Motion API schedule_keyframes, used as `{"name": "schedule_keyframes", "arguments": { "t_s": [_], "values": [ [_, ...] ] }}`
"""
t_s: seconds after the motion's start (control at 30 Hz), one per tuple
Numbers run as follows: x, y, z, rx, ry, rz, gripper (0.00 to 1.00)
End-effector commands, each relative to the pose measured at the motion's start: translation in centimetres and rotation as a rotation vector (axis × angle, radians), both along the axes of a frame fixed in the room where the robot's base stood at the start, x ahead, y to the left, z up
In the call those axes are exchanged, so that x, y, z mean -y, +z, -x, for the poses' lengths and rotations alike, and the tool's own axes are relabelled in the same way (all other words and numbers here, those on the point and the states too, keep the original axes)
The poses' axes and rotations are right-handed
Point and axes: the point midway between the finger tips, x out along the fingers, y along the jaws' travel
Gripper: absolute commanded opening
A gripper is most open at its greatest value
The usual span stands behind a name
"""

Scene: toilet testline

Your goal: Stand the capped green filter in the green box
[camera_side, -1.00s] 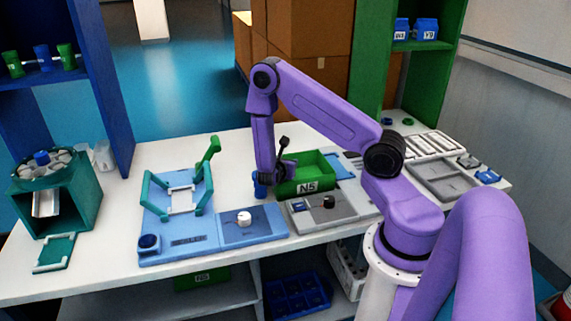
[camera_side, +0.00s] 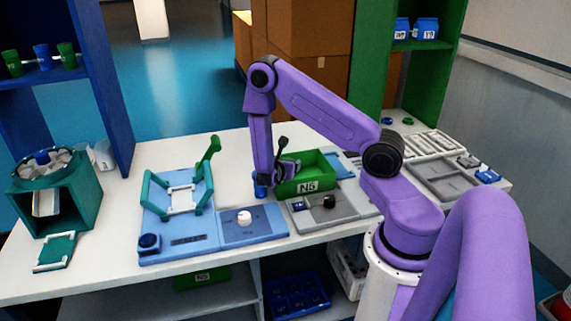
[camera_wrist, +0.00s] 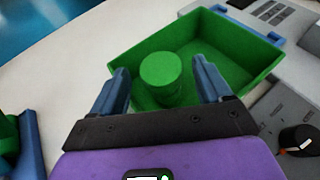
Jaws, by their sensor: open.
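The green box (camera_side: 318,169), labelled N5, stands on the white bench; it also shows in the wrist view (camera_wrist: 240,45). A green cylinder, the capped filter (camera_wrist: 161,78), stands upright inside the box near its near-left corner, with its round flat top facing up. My gripper (camera_wrist: 163,84) is open, with one blue finger on each side of the filter and a visible gap to each. In the side view my gripper (camera_side: 264,185) is low at the left end of the box, and the filter cannot be made out there.
A blue fixture with green arms (camera_side: 180,200) stands left of my gripper. A grey panel with a black knob (camera_side: 328,202) lies in front of the box. A teal box-shaped unit (camera_side: 85,200) is at the far left. Grey trays (camera_side: 440,178) lie at the right.

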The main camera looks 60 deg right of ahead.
Motion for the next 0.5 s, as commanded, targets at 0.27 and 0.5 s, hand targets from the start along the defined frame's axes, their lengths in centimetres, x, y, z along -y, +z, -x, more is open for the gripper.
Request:
{"name": "schedule_keyframes", "arguments": {
  "t_s": [0.27, 0.5],
  "values": [
    [-5.1, 2.2, 1.1, 0.001, 0.006, 0.001, 0.78],
    [-8.5, 3.6, 2.0, 0.001, 0.004, 0.001, 0.78]
  ]
}}
